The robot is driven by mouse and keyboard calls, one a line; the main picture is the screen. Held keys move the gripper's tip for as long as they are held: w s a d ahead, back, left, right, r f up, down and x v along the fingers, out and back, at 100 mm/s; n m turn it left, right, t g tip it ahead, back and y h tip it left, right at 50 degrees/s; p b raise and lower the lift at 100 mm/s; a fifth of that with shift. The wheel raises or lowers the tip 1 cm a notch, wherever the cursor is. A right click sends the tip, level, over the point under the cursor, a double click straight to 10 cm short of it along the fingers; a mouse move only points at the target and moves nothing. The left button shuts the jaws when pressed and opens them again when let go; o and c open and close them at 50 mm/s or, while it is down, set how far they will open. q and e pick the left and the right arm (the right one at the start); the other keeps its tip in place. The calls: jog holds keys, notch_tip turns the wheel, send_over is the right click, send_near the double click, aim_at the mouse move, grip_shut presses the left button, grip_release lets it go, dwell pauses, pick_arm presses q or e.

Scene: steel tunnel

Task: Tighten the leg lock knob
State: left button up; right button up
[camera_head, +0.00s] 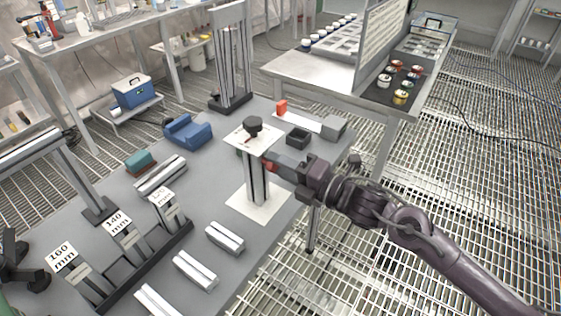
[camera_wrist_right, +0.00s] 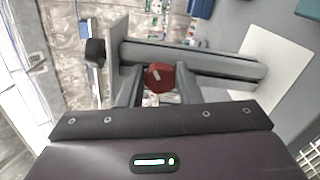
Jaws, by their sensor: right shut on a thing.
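The leg is a grey metal post (camera_head: 257,185) standing upright on a white sheet (camera_head: 238,203), with a pale plate (camera_head: 240,138) and a black knob (camera_head: 253,124) on top. In the right wrist view the post (camera_wrist_right: 190,60) lies across the picture, with the black knob (camera_wrist_right: 95,52) at its left end. The red lock knob (camera_wrist_right: 158,77) is on the post's side, between the fingers of my right gripper (camera_wrist_right: 158,85), which is shut on it. In the head view my right gripper (camera_head: 275,166) meets the post from the right.
A rack of labelled blocks (camera_head: 130,265) and several loose metal bars (camera_head: 195,271) lie on the table's left and front. A blue vise-like block (camera_head: 188,131), a dark box (camera_head: 298,138) and a grey block (camera_head: 333,127) stand behind. A tall frame (camera_head: 231,60) rises at the back.

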pick_arm(q)
jog(key=shift+s+a+r+p, duration=0.15)
jog(key=shift+s+r+p, duration=0.95)
jog(key=shift+p, duration=0.2)
pick_arm(e)
jog(key=shift+f+m, duration=0.15)
jog(key=shift+m, duration=2.75)
jog(key=o, duration=1)
pick_arm(q)
jog(key=shift+w, duration=0.1)
pick_arm(e)
jog(key=shift+d, duration=0.1)
pick_arm(q)
jog(key=shift+f+b, duration=0.55)
pick_arm(e)
jog(key=shift+v, duration=3.8)
